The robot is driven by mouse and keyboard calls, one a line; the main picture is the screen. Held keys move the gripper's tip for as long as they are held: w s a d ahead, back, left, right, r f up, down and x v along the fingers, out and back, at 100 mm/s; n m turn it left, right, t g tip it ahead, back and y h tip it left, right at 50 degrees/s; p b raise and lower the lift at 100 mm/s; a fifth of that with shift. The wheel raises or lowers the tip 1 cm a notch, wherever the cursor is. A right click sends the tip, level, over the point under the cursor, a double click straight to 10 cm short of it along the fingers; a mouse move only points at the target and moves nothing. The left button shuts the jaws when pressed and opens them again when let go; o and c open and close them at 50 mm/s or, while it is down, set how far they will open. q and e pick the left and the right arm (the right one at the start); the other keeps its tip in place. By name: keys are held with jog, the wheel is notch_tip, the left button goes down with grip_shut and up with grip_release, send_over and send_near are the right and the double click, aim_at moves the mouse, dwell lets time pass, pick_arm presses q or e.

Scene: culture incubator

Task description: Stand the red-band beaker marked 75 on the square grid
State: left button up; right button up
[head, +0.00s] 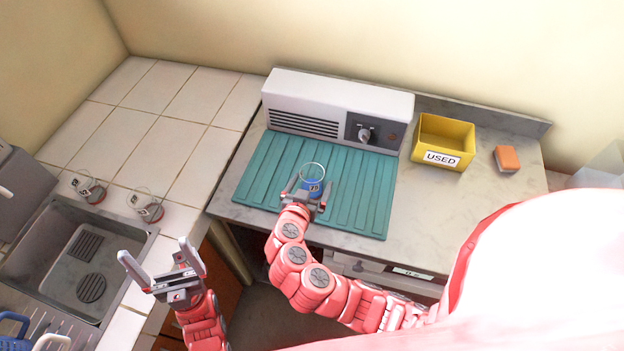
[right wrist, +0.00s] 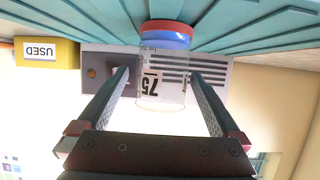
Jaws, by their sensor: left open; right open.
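The beaker (head: 313,172) marked 75 stands upright on the teal ribbed mat (head: 255,180). In the right wrist view the beaker (right wrist: 162,62) appears upside down, with a red band at its base and blue above it. My right gripper (head: 306,195) is open, its fingers on either side of the beaker; in the right wrist view a small gap shows beside each finger. My left gripper (head: 156,250) is open and empty, over the tiled counter's front edge near the sink. A dark square grid (head: 85,245) lies in the sink, beside a round one (head: 91,288).
Two other beakers (head: 90,189) (head: 148,208) stand on the tiles behind the sink (head: 60,225). A white vented unit (head: 330,105) stands behind the mat. A yellow USED bin (head: 446,140) and an orange block (head: 507,159) are at right. The tiled counter (head: 175,140) is mostly clear.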

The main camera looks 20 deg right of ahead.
aim_at(315, 173)
jog(key=p+x, duration=0.3)
jog(key=x, duration=0.1)
jog(key=shift+w+r, duration=0.1)
jog(key=shift+r, duration=0.05)
jog(key=shift+w+d+f+p, duration=0.25)
jog(key=shift+w+f+p, duration=0.15)
jog(key=shift+w+f, duration=0.05)
jog(key=c, duration=1.3)
jog(key=shift+c, duration=0.2)
jog(key=shift+r, duration=0.3)
